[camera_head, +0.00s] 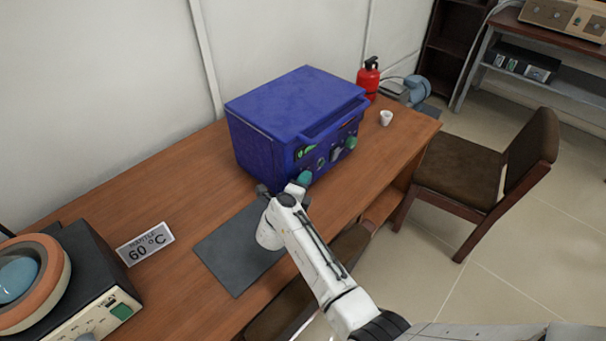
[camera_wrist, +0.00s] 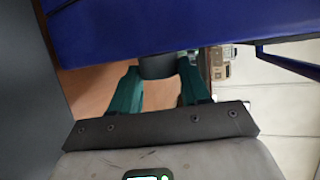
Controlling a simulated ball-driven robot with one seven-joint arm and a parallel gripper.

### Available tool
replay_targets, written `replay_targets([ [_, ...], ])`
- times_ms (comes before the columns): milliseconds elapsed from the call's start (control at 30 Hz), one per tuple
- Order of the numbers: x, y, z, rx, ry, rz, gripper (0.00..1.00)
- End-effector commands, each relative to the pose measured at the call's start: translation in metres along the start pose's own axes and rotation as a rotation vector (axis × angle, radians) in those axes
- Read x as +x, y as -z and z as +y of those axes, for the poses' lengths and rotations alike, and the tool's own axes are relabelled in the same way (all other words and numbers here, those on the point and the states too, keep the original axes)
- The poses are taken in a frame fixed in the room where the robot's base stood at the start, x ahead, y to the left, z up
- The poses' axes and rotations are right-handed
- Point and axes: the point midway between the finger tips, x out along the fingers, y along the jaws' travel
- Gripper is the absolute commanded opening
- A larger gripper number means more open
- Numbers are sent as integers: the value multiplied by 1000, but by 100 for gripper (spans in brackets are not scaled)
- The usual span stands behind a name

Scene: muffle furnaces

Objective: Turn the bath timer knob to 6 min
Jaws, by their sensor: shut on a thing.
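The blue bath unit (camera_head: 295,105) stands on the wooden bench. Its front panel carries a green-lit display (camera_head: 306,152), dark knobs and a green round part (camera_head: 350,142). My gripper (camera_head: 303,179) is at the lower left of that panel. In the wrist view, my gripper's two teal fingers (camera_wrist: 159,82) are shut on a dark grey round knob (camera_wrist: 157,66) below the blue body (camera_wrist: 190,25). The knob's pointer and any minute marks are hidden or too small to read, so its setting cannot be told.
A grey mat (camera_head: 235,250) lies in front of the unit. A "MANTLE 60 °C" sign (camera_head: 145,244) and a heating mantle (camera_head: 65,290) stand at the left. A white cup (camera_head: 386,118) and red extinguisher (camera_head: 369,78) are to the right. A chair (camera_head: 485,175) stands beyond the bench end.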

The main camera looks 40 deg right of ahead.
Motion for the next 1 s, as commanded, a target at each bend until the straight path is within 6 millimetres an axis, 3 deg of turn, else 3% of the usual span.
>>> replay_targets([
  [67, -3, 0, -11, 17, -49, 2, 15],
  [700, 3, 2, -10, 173, -414, 2, 15],
  [1000, 3, 2, -10, 205, -499, 1, 15],
])
